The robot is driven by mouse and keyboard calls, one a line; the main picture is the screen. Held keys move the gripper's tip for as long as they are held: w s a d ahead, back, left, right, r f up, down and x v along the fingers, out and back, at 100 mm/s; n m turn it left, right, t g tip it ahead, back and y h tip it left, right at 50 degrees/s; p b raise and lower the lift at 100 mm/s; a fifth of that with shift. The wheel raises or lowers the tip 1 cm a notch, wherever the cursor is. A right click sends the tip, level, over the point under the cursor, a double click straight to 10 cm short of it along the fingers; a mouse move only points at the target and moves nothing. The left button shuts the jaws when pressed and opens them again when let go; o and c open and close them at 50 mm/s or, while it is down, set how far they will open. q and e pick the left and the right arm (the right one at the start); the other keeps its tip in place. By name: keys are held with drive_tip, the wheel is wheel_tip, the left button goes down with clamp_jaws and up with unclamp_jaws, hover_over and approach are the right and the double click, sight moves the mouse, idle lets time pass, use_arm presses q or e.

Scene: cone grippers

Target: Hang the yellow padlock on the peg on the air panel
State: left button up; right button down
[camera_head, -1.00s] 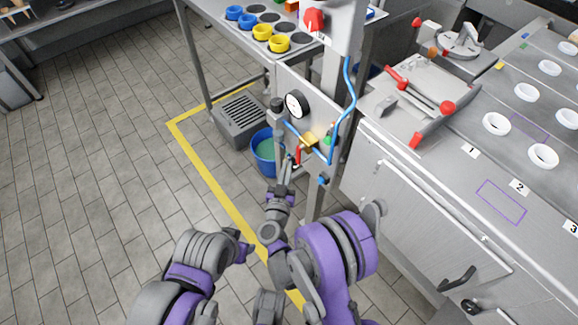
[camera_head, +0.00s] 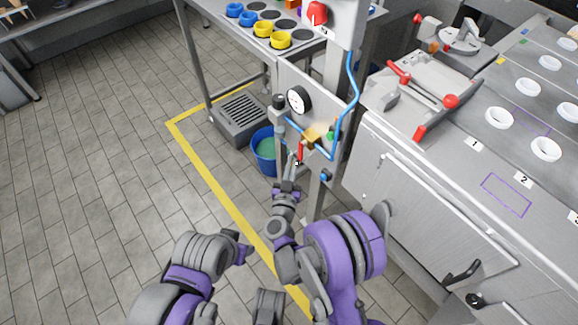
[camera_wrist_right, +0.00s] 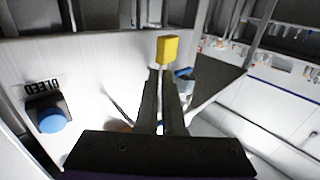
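In the right wrist view the yellow padlock (camera_wrist_right: 167,50) sits at the tips of my right gripper (camera_wrist_right: 163,75). The fingers are close together on its thin shackle, and the yellow body sticks out past them. In the head view my right gripper (camera_head: 295,162) is in front of the lower left part of the air panel (camera_head: 302,122); I cannot clearly pick out the padlock there. I cannot clearly make out the peg. My left arm (camera_head: 190,275) shows at the bottom, but no left fingers can be made out.
The panel carries a gauge (camera_head: 298,99), a blue hose (camera_head: 350,95), a brass-coloured fitting (camera_head: 313,136), a red handle (camera_head: 300,151) and a blue knob (camera_head: 326,176), labelled BLEED in the wrist view (camera_wrist_right: 52,123). A blue bucket (camera_head: 264,152) stands behind. A steel counter (camera_head: 440,190) is at right.

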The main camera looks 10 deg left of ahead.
drive_tip(key=shift+w+d, duration=0.25)
drive_tip(key=c, duration=1)
unclamp_jaws()
drive_tip(key=shift+o, duration=0.2)
drive_tip(key=shift+a, duration=0.1)
drive_tip(key=shift+s, duration=0.1)
drive_tip(key=s+d+b, duration=0.1)
drive_tip(key=s+b, duration=0.4)
drive_tip(key=s, duration=0.6)
